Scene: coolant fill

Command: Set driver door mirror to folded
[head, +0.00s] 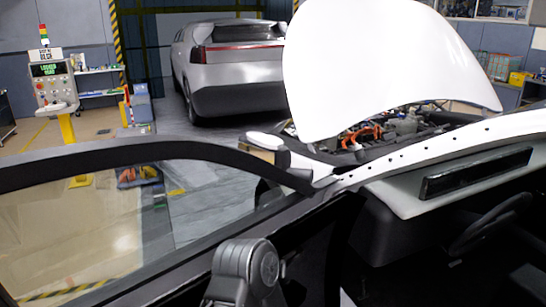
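The driver door (130,152) shows as a black window frame with clear glass, running from the left edge to the windshield pillar. The door mirror (264,138) has a white cap and sits just beyond the front corner of this frame. It sticks out to the left from the corner, and a small brownish face shows under the cap. The frame hides its lower part. A grey link of my arm (245,272) rises at the bottom middle, inside the door line, well short of the mirror. Neither gripper shows, and nothing of mine touches the mirror.
A raised white hood (385,65) stands over the open engine bay (375,130). The dashboard (450,185) and steering wheel (490,225) are at right. A control stand (55,85) and a parked silver car (230,65) are behind. Floor beyond the door glass is mostly clear.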

